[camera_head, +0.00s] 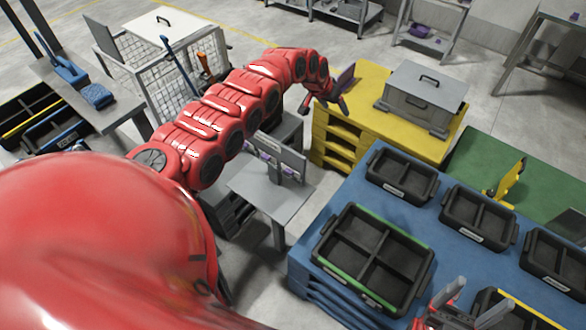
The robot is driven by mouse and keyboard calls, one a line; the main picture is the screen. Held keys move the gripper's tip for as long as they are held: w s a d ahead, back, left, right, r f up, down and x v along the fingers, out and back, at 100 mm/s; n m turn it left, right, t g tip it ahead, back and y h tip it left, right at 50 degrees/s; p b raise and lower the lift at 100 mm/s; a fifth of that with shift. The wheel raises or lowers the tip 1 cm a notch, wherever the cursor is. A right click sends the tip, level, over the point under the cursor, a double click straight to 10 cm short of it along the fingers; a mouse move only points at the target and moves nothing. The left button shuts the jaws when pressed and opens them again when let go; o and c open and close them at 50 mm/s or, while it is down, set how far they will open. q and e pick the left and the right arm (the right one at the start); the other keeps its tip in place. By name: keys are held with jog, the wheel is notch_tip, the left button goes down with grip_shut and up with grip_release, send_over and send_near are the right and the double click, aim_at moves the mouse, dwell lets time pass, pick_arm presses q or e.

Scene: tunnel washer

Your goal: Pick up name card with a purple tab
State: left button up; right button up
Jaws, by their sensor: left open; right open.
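A grey stand (262,190) with an upright panel is near the middle of the view. Small pieces with purple parts (266,157) show along its panel; they are too small to tell which is the name card. My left arm reaches across above and behind the stand. My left gripper (327,101) is open beside the yellow table, well beyond the stand. A dark purple flat piece (346,79) shows right at it; I cannot tell whether it is part of the gripper. My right gripper (474,303) is open at the bottom right edge, above the blue table.
The blue table (335,180) bears several black bins, one a green-rimmed bin (326,238). The yellow table (385,145) bears a lidded grey box (424,92). A green surface (480,160) is at the right. A wire cart (175,70) stands behind my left arm.

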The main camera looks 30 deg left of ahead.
pick_arm(q)
jog(key=s+a+f+g+y, duration=0.1)
jog(key=s+a+g, duration=0.25)
jog(key=s, duration=0.45)
jog(key=s+a+f+g+y, duration=0.1)
jog(key=s+a+g, duration=0.1)
jog(key=s+a, duration=0.35)
send_near(289, 171)
jog(key=f+b, duration=0.1)
jog(key=b, duration=0.1)
jog(key=a+f+b, duration=0.1)
jog(key=f+b, duration=0.1)
jog(key=shift+w+f, duration=0.2)
jog(key=shift+f, duration=0.1)
jog(key=f+b, duration=0.5)
jog(key=f, duration=0.1)
jog(key=shift+d+b, duration=0.4)
jog(key=shift+r, duration=0.2)
jog(key=shift+c, duration=0.4)
grip_shut()
